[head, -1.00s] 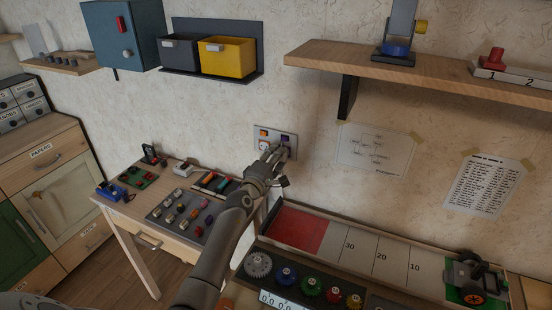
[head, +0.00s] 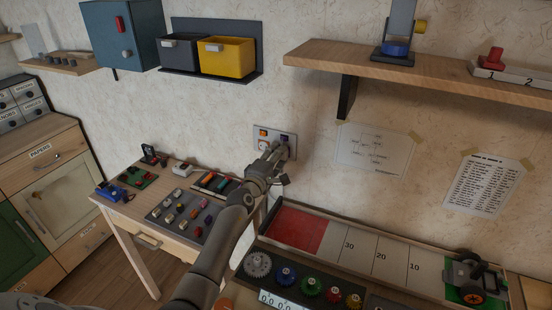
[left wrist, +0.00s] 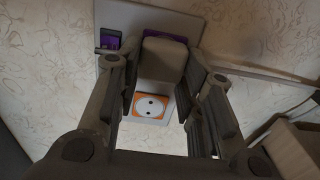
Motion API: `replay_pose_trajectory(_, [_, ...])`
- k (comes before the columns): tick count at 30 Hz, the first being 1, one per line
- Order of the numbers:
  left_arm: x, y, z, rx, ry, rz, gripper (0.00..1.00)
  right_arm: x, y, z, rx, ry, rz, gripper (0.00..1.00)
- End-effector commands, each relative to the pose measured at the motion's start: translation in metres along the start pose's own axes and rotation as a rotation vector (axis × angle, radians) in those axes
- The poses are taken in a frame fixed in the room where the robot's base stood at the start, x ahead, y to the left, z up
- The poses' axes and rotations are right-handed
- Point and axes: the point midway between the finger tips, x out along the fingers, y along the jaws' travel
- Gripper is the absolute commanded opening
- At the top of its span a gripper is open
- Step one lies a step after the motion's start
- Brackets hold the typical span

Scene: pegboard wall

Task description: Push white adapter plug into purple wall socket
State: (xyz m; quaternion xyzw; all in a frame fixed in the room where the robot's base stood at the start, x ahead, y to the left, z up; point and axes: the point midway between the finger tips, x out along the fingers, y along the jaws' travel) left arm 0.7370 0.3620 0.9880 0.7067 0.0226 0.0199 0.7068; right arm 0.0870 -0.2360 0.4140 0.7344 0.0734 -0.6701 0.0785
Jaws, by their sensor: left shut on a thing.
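My left gripper (head: 279,153) is at the wall panel (head: 258,129), with its fingers over the panel's lower right. In the left wrist view the fingers (left wrist: 163,85) are shut on the adapter plug (left wrist: 162,62), a pale block that looks grey-brown in shadow. Purple parts of the wall socket (left wrist: 180,39) show beside and behind the plug's far end. The plug covers most of this socket, and I cannot tell how deep the plug sits or whether a gap is left. My right gripper is not in view.
An orange socket (left wrist: 153,107) and a purple switch (left wrist: 110,40) are on the same panel. A workbench (head: 318,210) with gears and a small side table (head: 128,207) stand below. A shelf (head: 440,75) is at upper right.

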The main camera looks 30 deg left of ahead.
Motion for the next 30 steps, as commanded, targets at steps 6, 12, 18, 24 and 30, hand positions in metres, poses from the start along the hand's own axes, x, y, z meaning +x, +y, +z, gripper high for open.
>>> replay_pose_trajectory(6, [0.002,0.000,0.000,0.000,0.000,0.001,0.48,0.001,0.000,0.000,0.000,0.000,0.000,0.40])
replay_pose_trajectory(12, [0.002,0.000,0.000,0.000,0.000,0.000,0.60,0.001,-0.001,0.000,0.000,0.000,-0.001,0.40])
replay_pose_trajectory(18, [0.002,0.000,0.000,0.000,0.000,-0.001,0.60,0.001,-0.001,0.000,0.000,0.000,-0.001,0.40])
replay_pose_trajectory(24, [-0.009,-0.001,0.001,-0.002,-0.001,0.000,0.60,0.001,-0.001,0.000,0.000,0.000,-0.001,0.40])
replay_pose_trajectory(30, [-0.036,-0.001,0.001,-0.001,0.000,0.000,0.60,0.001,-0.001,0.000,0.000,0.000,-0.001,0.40])
